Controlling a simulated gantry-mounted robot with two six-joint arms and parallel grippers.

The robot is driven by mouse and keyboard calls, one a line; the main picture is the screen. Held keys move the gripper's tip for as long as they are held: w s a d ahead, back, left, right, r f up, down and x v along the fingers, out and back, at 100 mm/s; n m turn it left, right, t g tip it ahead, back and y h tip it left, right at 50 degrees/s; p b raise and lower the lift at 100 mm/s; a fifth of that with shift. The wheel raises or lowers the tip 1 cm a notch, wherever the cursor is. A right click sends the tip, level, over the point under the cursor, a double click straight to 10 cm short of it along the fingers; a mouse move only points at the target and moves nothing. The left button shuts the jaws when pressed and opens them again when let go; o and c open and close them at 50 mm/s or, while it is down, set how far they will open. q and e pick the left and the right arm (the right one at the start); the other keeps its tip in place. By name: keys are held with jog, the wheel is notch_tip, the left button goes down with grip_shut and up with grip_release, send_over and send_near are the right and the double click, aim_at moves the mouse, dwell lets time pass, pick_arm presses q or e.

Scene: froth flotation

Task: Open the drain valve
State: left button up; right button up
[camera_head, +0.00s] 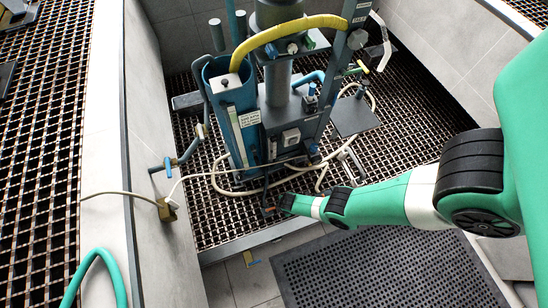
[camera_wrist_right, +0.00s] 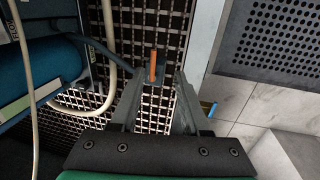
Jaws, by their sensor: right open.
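A small orange handle, likely the drain valve (camera_wrist_right: 153,66), stands out over the floor grating in the right wrist view. In the head view a small reddish-orange spot shows low at the front of the blue flotation machine (camera_head: 243,100), right by my gripper tip. My right gripper (camera_wrist_right: 159,77) is open, its two dark fingers spread with the orange handle near and between their tips. Whether a finger touches it I cannot tell. In the head view my right gripper (camera_head: 273,209) is small and partly merges with the dark grating. My left gripper is not in view.
A pale hose (camera_head: 228,190) loops over the grating around the machine's base and also shows in the wrist view (camera_wrist_right: 112,75). A black perforated mat (camera_head: 385,270) lies in front. A blue-handled wall valve (camera_head: 172,163) is at left. A yellow hose (camera_head: 280,32) arches above.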

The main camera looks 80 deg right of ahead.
jog(key=b, duration=0.5)
send_near(273, 209)
jog(key=s+d+f, duration=0.1)
jog(key=d, duration=0.1)
jog(key=f+b, duration=0.4)
jog(key=d+f+b, duration=0.1)
jog(key=f+b, duration=0.1)
jog(key=shift+f, duration=0.3)
jog(key=shift+s, duration=0.1)
grip_shut()
dwell(0.3)
